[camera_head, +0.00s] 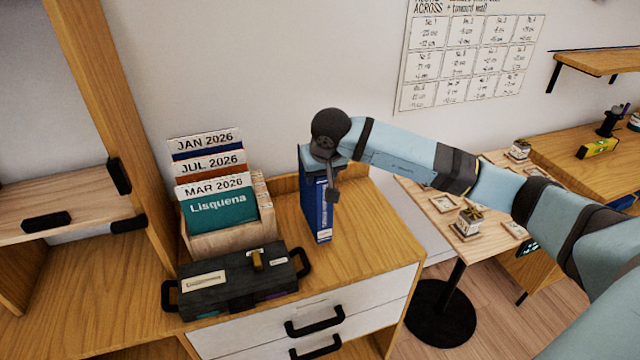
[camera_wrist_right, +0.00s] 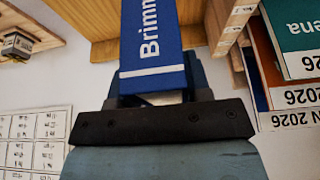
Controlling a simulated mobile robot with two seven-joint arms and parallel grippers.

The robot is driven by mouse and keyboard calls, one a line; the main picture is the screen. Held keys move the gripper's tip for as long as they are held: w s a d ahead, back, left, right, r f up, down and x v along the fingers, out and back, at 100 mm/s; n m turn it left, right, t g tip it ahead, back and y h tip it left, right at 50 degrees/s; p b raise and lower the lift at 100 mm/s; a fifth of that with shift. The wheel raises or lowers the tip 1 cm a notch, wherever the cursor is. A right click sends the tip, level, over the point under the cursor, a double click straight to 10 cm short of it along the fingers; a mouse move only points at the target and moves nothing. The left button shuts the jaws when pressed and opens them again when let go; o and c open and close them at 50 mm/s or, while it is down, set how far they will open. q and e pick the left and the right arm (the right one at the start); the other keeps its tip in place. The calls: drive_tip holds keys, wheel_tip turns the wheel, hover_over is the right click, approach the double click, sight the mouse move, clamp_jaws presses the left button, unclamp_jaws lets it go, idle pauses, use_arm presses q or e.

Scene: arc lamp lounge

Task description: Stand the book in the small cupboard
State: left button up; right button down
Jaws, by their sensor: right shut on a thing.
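A blue book (camera_head: 322,212) with white spine lettering is upright over the wooden top of the white-drawer cabinet (camera_head: 375,235). I cannot tell whether its lower edge touches that top. My right gripper (camera_head: 331,172) is shut on the book's upper part. In the right wrist view the book (camera_wrist_right: 152,40), lettered "Brimm", extends from between the fingers (camera_wrist_right: 158,92). A wooden unit with a shelf (camera_head: 70,205) and black handles stands at the left; I cannot tell whether it is the small cupboard. My left gripper is not in view.
Left of the book, a wooden holder (camera_head: 232,240) carries several dated folders. A dark toolbox (camera_head: 240,284) with side handles lies in front of it. Bare cabinet top is free to the book's right.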

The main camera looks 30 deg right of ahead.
drive_tip(key=shift+f, duration=1.6)
drive_tip(key=shift+f, duration=0.15)
drive_tip(key=c, duration=0.6)
unclamp_jaws()
drive_tip(key=shift+o, duration=0.2)
